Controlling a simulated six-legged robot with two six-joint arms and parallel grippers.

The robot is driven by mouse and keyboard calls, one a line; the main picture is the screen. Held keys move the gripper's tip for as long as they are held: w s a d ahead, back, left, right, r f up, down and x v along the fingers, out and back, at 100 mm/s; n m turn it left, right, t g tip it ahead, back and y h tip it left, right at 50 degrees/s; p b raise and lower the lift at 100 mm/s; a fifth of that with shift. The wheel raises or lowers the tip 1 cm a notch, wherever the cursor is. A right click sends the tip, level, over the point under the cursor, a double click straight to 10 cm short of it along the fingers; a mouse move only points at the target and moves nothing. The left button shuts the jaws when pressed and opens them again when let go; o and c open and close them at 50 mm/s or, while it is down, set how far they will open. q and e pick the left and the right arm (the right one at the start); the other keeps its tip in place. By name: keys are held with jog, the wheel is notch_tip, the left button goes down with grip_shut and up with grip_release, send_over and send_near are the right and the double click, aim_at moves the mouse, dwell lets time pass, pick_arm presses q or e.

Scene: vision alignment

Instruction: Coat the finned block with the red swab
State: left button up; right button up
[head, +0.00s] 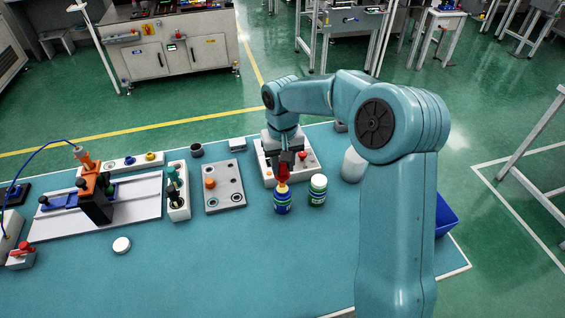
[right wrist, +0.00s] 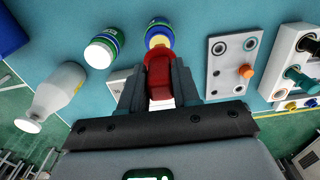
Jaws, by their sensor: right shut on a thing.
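My right gripper (head: 287,160) is shut on the red swab (head: 284,175), which points down at a blue jar (head: 283,204). In the right wrist view the red swab (right wrist: 159,75) sits between the fingers (right wrist: 158,88), its far end at the jar's yellowish mouth (right wrist: 158,41). I cannot tell whether the tip is inside the jar or just above it. My left gripper is not in view.
A white-capped jar (head: 318,191) stands right of the blue jar, with a white bottle (head: 353,166) beyond. A grey holed plate (head: 226,190) and a white holder (head: 177,197) stand left. A rail fixture (head: 140,205) fills the far left. The front of the table is mostly clear.

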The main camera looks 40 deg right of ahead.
jog(key=shift+w, duration=0.1)
jog(key=shift+f, duration=0.15)
jog(key=shift+f, duration=0.15)
jog(key=shift+a+f+b, duration=0.1)
jog(key=shift+f+b, duration=0.35)
jog(key=shift+b, duration=0.05)
dwell(1.7)
jog(key=shift+r, duration=0.15)
